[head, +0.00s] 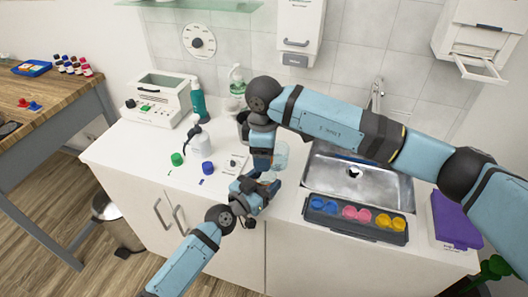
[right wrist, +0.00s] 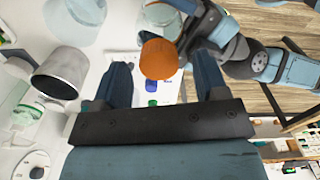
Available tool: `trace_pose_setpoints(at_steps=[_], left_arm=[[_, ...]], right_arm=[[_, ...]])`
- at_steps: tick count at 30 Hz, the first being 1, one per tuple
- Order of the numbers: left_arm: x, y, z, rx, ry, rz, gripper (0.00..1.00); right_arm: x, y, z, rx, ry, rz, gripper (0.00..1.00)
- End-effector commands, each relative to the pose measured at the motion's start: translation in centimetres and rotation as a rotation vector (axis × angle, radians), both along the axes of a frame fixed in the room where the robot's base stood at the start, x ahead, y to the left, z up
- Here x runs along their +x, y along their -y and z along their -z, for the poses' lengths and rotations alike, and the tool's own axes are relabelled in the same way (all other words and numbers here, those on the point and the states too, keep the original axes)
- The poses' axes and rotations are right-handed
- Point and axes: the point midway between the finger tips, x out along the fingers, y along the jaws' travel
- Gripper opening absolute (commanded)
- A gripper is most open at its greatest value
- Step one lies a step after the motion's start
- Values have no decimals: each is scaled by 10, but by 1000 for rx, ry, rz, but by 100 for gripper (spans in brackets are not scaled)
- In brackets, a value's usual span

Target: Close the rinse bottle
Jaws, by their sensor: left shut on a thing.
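My right gripper (head: 262,164) comes down from above, fingers apart on both sides of the cap, with small gaps. A clear vessel (head: 281,154) stands just right of my right gripper. I cannot tell which is the rinse bottle.
A green cap (head: 177,159) and a blue cap (head: 207,168) lie on the counter. A metal cup (right wrist: 60,75) stands behind the grippers. To the right are a sink (head: 335,178) and a dark tray (head: 355,231) of coloured cups. Pump bottles (head: 198,103) stand at the back.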

Motion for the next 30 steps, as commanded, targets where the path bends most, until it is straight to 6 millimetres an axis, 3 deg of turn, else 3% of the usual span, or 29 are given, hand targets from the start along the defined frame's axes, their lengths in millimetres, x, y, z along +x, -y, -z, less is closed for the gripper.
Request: trace_pose_setpoints(at_steps=[8, 21, 30], left_arm=[[0, 0, 1, 1, -2, 0, 0], [0, 0, 1, 1, -1, 1, 0], [0, 0, 1, 1, -1, 1, 0]], right_arm=[[0, 0, -9, 1, 2, 0, 66], [0, 0, -95, 1, 3, -1, 66], [-1, 0, -120, -1, 0, -1, 66]])
